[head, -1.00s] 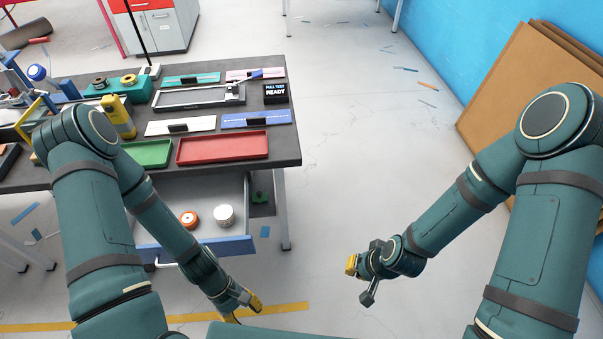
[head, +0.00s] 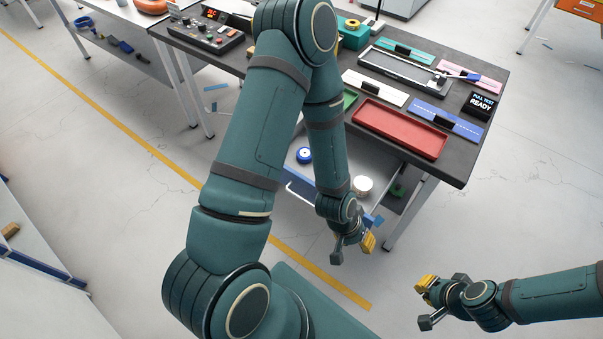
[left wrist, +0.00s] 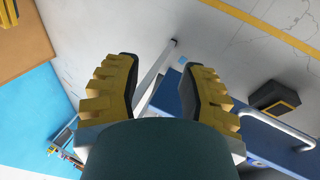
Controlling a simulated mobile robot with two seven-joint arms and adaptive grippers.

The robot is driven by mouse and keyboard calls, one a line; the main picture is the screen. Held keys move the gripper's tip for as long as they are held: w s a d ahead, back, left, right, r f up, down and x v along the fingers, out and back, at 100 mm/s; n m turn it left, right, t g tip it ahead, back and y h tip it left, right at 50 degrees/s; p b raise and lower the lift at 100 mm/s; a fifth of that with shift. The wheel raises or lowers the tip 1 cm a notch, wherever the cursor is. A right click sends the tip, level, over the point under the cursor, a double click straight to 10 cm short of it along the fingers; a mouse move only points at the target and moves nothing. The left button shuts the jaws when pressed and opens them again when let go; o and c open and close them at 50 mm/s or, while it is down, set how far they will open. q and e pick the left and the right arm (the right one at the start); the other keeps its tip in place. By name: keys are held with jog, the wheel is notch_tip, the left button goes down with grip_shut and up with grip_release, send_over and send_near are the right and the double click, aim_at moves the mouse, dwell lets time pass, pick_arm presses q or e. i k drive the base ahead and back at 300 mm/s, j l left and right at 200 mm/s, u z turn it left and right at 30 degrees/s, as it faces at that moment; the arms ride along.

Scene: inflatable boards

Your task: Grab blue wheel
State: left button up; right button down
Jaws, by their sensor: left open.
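A small blue wheel (head: 304,155) with a pale centre lies in the open drawer under the workbench, just left of my left arm. My left gripper (head: 368,242) hangs near the drawer's front right corner, to the right of and nearer than the wheel.
A white roll (head: 363,185) lies in the drawer, right of my left forearm. The dark workbench (head: 455,165) above holds a red tray (head: 400,128). The blue drawer front and pale handle show in the left wrist view (left wrist: 270,125). My left arm hides part of the drawer.

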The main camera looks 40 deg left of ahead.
aim_at(303, 155)
jog(key=i+j+u, duration=0.1)
jog(key=u, duration=1)
